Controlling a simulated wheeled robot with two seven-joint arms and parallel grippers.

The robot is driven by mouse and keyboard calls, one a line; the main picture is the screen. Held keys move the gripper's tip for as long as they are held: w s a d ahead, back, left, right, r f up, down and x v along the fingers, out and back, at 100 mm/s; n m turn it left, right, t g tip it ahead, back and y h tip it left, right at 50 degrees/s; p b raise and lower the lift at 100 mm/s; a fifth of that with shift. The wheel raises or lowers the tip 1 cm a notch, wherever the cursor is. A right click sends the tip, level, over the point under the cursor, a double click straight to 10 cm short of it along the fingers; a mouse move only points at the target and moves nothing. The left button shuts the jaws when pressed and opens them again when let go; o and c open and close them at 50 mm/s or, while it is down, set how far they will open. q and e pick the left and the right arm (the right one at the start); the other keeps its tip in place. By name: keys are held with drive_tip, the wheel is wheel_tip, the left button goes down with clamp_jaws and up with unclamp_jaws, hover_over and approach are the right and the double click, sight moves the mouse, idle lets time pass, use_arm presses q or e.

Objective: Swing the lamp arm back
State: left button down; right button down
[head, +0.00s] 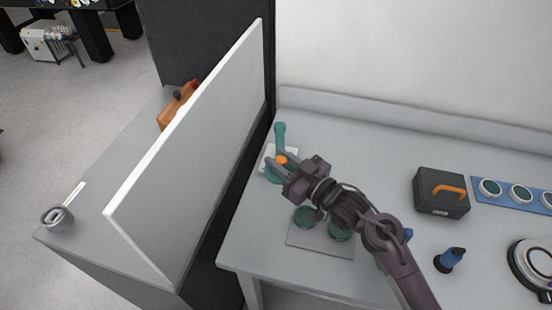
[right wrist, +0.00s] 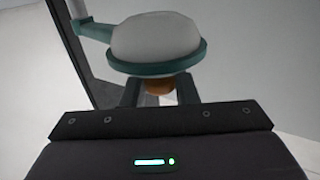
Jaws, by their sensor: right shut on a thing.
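The lamp has a green arm (head: 280,134) at the back left of the bench, near the partition. An orange knob (head: 281,160) is on its head. My right gripper (head: 276,167) is shut on this orange knob. In the right wrist view, the lamp head is a pale dome (right wrist: 155,36) in a green ring (right wrist: 158,68). The orange knob (right wrist: 158,87) is between my two fingers there, below the ring. The green arm (right wrist: 93,29) runs off to the upper left. My gripper hides part of the lamp in the head view. My left gripper is out of view.
Green round pieces (head: 304,216) lie on a grey plate (head: 305,241) under my right arm. A dark case (head: 430,203) with an orange handle and a blue tray (head: 505,205) of discs are at right. A pale partition panel (head: 190,160) stands close on the left.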

drive_tip(key=c, duration=1.2)
unclamp_jaws()
drive_tip(key=shift+r, duration=0.1)
wheel_tip(320, 180, up, 20)
drive_tip(key=b, duration=0.1)
drive_tip(key=shift+c, duration=0.5)
